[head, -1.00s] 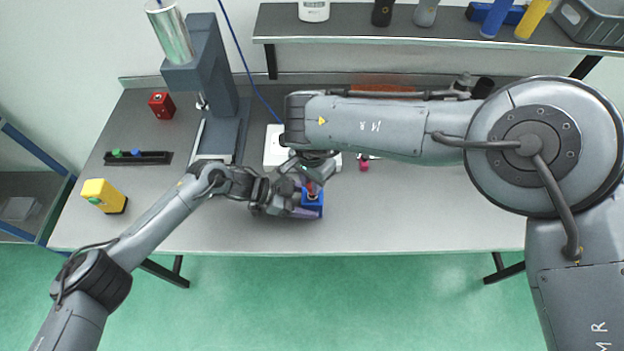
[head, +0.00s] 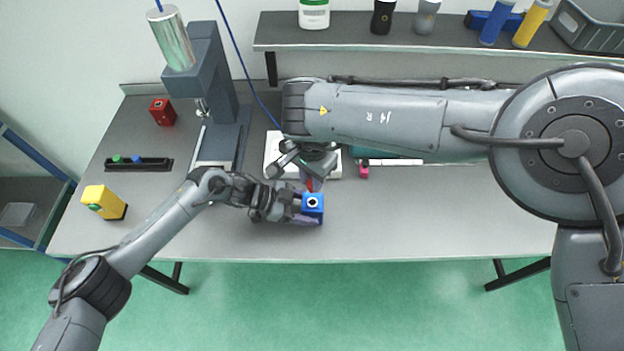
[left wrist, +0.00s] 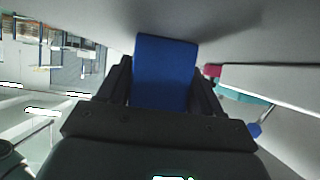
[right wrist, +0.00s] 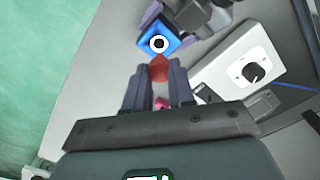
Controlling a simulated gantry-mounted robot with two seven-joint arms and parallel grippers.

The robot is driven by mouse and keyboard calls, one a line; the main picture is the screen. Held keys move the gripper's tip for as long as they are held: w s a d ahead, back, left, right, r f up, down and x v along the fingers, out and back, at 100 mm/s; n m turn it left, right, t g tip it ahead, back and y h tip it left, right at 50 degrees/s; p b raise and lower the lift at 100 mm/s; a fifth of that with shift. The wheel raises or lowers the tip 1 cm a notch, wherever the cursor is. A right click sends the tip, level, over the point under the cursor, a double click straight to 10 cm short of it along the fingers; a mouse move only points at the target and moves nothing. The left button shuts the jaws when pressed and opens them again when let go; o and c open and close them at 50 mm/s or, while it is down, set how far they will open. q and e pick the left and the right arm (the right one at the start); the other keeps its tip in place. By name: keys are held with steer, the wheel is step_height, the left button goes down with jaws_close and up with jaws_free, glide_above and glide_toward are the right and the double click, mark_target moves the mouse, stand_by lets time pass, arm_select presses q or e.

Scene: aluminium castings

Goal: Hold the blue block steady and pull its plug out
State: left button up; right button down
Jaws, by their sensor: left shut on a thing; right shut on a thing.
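The blue block (head: 313,204) is on the grey table near its front edge, with a round white-rimmed dark hole on top. My left gripper (head: 298,207) is shut on its sides; in the left wrist view the block (left wrist: 165,70) fills the space between the fingers (left wrist: 160,95). My right gripper (right wrist: 158,85) is shut on a red plug (right wrist: 160,68). In the right wrist view the plug's tip shows just below the blue block (right wrist: 158,40), and the hole is uncovered. In the head view the plug (head: 310,184) is just behind the block, apart from the hole.
A white box with a dark knob (right wrist: 252,73) lies behind the right gripper. A pink-red piece (head: 364,170) is to its right. A press (head: 215,100), red block (head: 162,112) and yellow block (head: 103,202) stand left. The table's right front is clear.

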arm_select(q)
steer(key=shift+a+f, duration=0.1)
steer(key=shift+f, duration=0.1)
arm_select(e)
steer(key=shift+r, duration=0.3)
arm_select(q)
steer(key=o, duration=1.1)
steer(key=shift+s, duration=0.1)
steer(key=shift+c, duration=0.2)
steer(key=shift+o, duration=0.5)
steer(key=shift+r, duration=0.15)
